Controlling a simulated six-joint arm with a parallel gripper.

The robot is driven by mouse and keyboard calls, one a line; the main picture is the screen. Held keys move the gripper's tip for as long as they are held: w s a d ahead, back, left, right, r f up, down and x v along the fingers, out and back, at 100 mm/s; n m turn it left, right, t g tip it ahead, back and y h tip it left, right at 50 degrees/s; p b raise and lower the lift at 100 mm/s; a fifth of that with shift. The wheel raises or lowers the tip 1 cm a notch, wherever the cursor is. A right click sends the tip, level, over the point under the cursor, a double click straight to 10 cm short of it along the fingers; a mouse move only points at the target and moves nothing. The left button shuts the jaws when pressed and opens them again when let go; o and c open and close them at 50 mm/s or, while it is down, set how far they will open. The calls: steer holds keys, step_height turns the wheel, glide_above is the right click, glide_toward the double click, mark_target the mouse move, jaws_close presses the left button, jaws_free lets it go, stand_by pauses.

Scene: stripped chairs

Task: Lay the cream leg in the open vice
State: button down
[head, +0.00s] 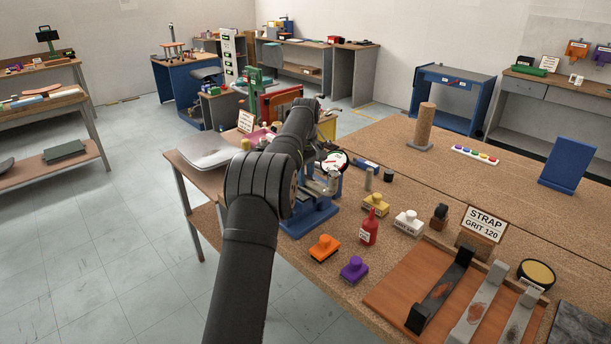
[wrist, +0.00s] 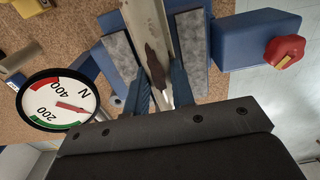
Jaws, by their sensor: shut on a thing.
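In the wrist view, my gripper (wrist: 160,88) is shut on the cream leg (wrist: 137,18), a long pale bar with a dark brown patch. The leg runs up out of the top of the view. It shows between the two grey jaw faces of the blue vice (wrist: 244,41), which stand apart with a gap on each side. I cannot tell whether the leg rests on the vice bed. In the head view, the vice base (head: 311,222) is on the bench, and my arm largely hides the gripper and leg.
A round dial gauge (wrist: 58,103) is beside the vice, and a red knob (wrist: 285,51) is on its other side. Orange (head: 325,247) and purple (head: 354,269) blocks and a red bottle (head: 369,228) stand close in front.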

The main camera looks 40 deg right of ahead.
steer(key=shift+f, duration=0.4)
steer(key=c, duration=1.1)
jaws_free()
steer(key=shift+c, duration=0.2)
step_height(320, 180, up, 12)
step_height(320, 180, down, 12)
steer(key=shift+f, duration=0.1)
steer(key=shift+r, duration=0.2)
